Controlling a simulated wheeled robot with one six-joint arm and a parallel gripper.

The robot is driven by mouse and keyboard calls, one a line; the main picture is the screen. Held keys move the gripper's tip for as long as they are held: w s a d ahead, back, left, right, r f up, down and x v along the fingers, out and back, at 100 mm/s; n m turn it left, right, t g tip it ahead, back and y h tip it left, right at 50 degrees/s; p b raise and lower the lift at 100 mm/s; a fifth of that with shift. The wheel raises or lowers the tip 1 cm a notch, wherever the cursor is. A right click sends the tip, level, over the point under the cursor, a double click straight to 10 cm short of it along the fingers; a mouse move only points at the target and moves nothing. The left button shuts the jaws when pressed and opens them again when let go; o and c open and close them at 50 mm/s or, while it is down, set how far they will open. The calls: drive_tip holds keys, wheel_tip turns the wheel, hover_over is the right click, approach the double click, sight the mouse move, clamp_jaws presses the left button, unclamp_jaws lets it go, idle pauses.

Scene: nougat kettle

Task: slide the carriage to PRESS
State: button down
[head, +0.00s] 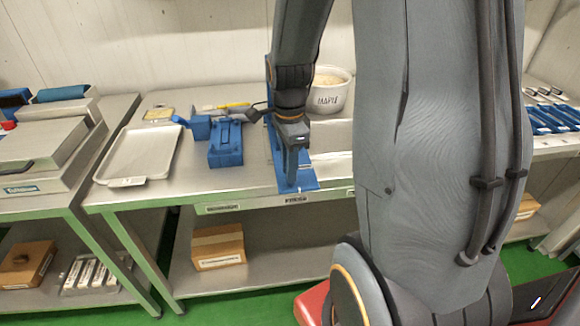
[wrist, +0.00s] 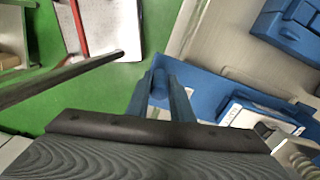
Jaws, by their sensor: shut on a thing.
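A blue slide rail (head: 310,183) lies on the middle steel table and runs from the back to its front edge. My gripper (head: 290,178) points down at the rail's front end. In the wrist view my gripper (wrist: 160,90) is shut on a small blue upright handle (wrist: 159,80), which I take to be the carriage's. The carriage body is mostly hidden by my gripper and arm. A blue plate of the rail (wrist: 200,82) shows beside the fingers. A small dark label (head: 297,198) is on the table edge below the rail; its lettering is too blurred to read surely.
A blue block fixture (head: 226,147) stands left of the rail, and a white tray (head: 140,155) is further left. A white lettered pot (head: 331,92) stands behind. Several blue pieces (head: 552,118) lie on the right table. My arm hides much of the table's right part.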

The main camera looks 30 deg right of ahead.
drive_tip(key=shift+w+a, duration=0.1)
drive_tip(key=c, duration=1.6)
unclamp_jaws()
drive_tip(key=shift+a, duration=0.2)
drive_tip(key=shift+o, duration=0.2)
drive_tip(key=shift+d, duration=0.1)
drive_tip(key=shift+r, duration=0.1)
drive_tip(key=shift+r, duration=0.2)
wheel_tip(320, 180, up, 7)
drive_tip(key=shift+r+b, duration=0.2)
drive_tip(key=shift+b, duration=0.5)
drive_tip(key=s+a+f+n, duration=0.3)
drive_tip(key=a+n, duration=0.2)
drive_tip(key=n, duration=0.5)
drive_tip(key=s+a+f+n+t, duration=0.1)
drive_tip(key=s+a+f+n, duration=0.2)
drive_tip(key=n, duration=0.7)
drive_tip(key=shift+s+a, duration=0.15)
drive_tip(key=shift+a, duration=0.75)
